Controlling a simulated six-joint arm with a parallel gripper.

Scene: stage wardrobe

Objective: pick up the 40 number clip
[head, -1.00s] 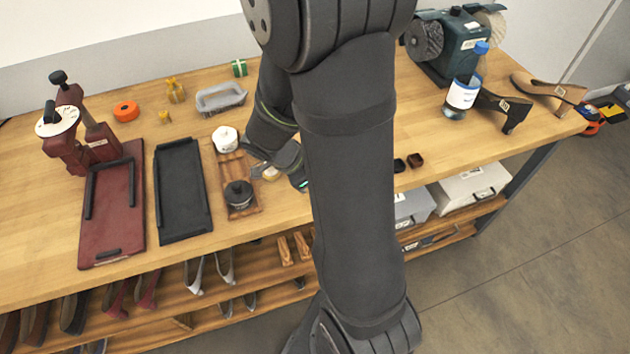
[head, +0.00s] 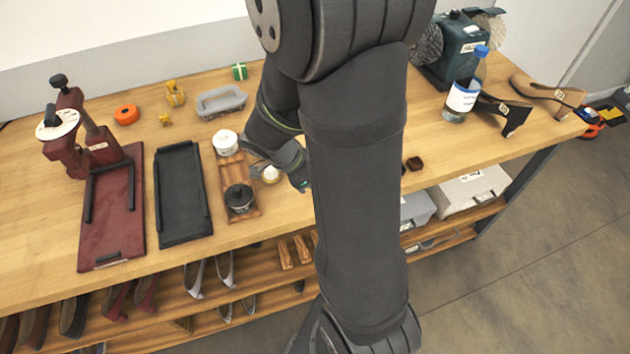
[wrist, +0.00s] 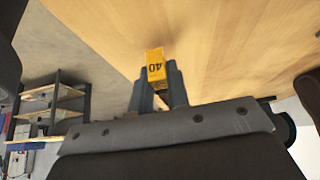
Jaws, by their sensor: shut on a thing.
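The 40 number clip (wrist: 155,64) is a small yellow block with a dark "40" that reads upside down in the wrist view. My gripper (wrist: 158,84) is shut on it, with one grey finger on each side. The clip's outer end sticks out past the fingertips, against the wooden table top. I cannot tell how far it is from the wood. In the head view my own arm hides the fingertips and the clip.
The wooden table (head: 300,212) has a black tray (head: 181,190), a red press (head: 85,135), and a small wooden tray (head: 252,213) with jars on the left. Wood left of the bottle is clear.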

